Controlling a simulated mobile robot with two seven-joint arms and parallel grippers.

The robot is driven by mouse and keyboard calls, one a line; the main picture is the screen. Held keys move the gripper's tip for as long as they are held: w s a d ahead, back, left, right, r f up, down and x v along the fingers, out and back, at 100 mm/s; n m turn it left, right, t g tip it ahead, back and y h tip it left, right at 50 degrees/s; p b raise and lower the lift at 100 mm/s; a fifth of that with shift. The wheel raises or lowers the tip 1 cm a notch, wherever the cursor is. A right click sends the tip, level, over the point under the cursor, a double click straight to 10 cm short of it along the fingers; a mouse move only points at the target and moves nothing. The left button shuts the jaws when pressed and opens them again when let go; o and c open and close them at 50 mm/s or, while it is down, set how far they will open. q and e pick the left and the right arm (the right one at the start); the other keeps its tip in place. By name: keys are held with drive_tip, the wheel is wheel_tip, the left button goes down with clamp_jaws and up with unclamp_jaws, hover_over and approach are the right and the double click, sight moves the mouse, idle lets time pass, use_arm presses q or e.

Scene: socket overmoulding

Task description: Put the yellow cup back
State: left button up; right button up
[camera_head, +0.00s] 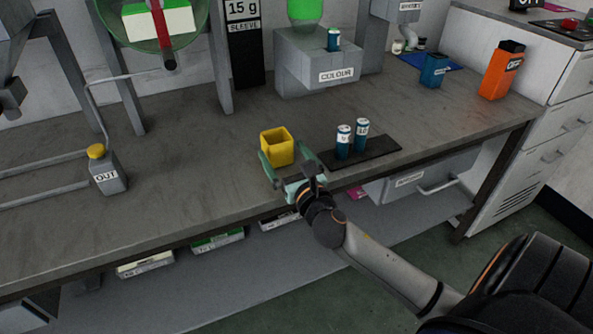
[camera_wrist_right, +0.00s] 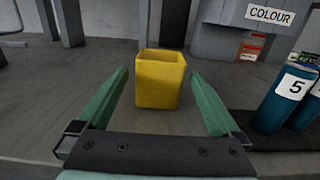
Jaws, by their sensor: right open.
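The yellow cup (camera_head: 277,147) is a square, open-topped cup standing upright on the grey workbench, near its front edge. My right gripper (camera_head: 287,160) is open, with one green finger on each side of the cup. In the right wrist view the yellow cup (camera_wrist_right: 160,78) stands ahead, between and slightly beyond the fingertips of the right gripper (camera_wrist_right: 160,75). Gaps show on both sides, so the fingers look apart from it. The cup's inside looks empty from the head view. My left gripper is not in view.
Two blue numbered canisters (camera_head: 343,141) stand on a dark mat (camera_head: 383,152) right of the cup. The grey COLOUR block (camera_head: 300,72) is behind. An orange container (camera_head: 501,70) is far right. The bench left of the cup is clear.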

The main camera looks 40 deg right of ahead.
drive_tip(key=v, duration=0.7)
drive_tip(key=shift+s, duration=0.35)
drive_tip(key=shift+a, duration=0.1)
drive_tip(key=shift+c, duration=0.4)
idle(0.6)
